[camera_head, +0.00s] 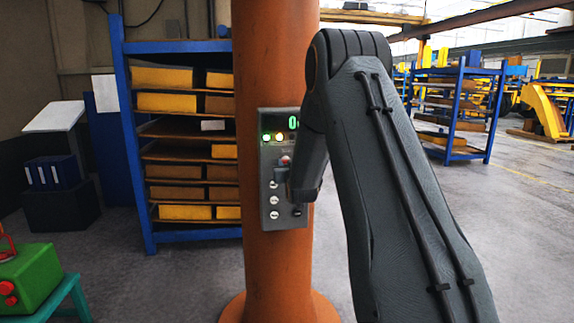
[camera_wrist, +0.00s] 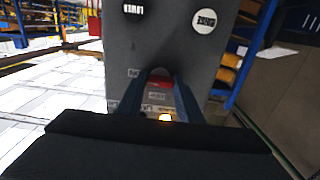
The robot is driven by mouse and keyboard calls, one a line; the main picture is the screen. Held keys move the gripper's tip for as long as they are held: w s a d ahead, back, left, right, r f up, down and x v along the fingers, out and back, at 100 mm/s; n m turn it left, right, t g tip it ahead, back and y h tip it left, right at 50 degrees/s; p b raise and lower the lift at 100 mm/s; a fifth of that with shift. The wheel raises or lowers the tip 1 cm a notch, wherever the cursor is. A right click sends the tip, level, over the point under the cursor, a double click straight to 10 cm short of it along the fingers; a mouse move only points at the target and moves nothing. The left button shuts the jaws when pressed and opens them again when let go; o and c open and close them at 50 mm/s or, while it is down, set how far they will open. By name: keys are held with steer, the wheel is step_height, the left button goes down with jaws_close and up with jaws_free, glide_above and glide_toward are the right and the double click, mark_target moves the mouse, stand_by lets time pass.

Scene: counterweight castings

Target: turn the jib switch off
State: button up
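The jib control panel (camera_head: 268,215) is a grey box on the orange column, partly hidden by my arm in the head view. A red switch (camera_head: 285,160) shows on it, just above my wrist. In the wrist view the red switch (camera_wrist: 160,83) sits between the two fingers of my gripper (camera_wrist: 160,79), with a dark rounded part beside it. The fingers are apart, one on each side of the switch; I cannot tell whether they touch it. In the head view my fingers are mostly hidden behind the wrist. Which way the switch is set is unclear.
The panel has a green display (camera_head: 293,122), a green lamp (camera_head: 266,138), a yellowish lamp (camera_head: 279,137) and several round buttons (camera_head: 274,200). A blue rack (camera_head: 131,150) stands behind left, a green box (camera_head: 30,280) at lower left.

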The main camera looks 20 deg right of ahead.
steer(key=shift+c, duration=1)
steer(key=shift+n+b, duration=0.3)
steer(key=shift+b, duration=0.2)
steer(key=n+b, duration=1.7)
steer(key=b, duration=0.1)
steer(key=shift+b, duration=0.35)
steer(key=shift+n, duration=0.3)
steer(key=o, duration=1.1)
